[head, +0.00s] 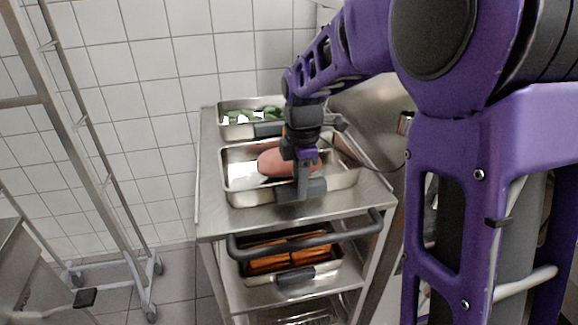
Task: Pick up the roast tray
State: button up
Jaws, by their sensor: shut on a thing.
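The roast tray (238,190) is a steel pan holding a large pinkish roast (275,160). It is on the top shelf of a steel cart, with its near side close to the cart's front. My gripper (303,188) points down at the near side of the tray, where a dark grey handle (316,188) shows. The gripper is shut on the tray there. My wrist hides the right part of the roast and part of the near rim. I cannot tell whether the tray is touching the shelf or slightly above it.
Another steel tray (232,131) with green vegetables stands behind, close to the roast tray. The cart (215,222) has a dark push bar (300,244) in front. A tray of orange food (268,264) is on the lower shelf. A wheeled rack (112,215) stands left; tiled wall is behind.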

grip_shut()
dwell(0.8)
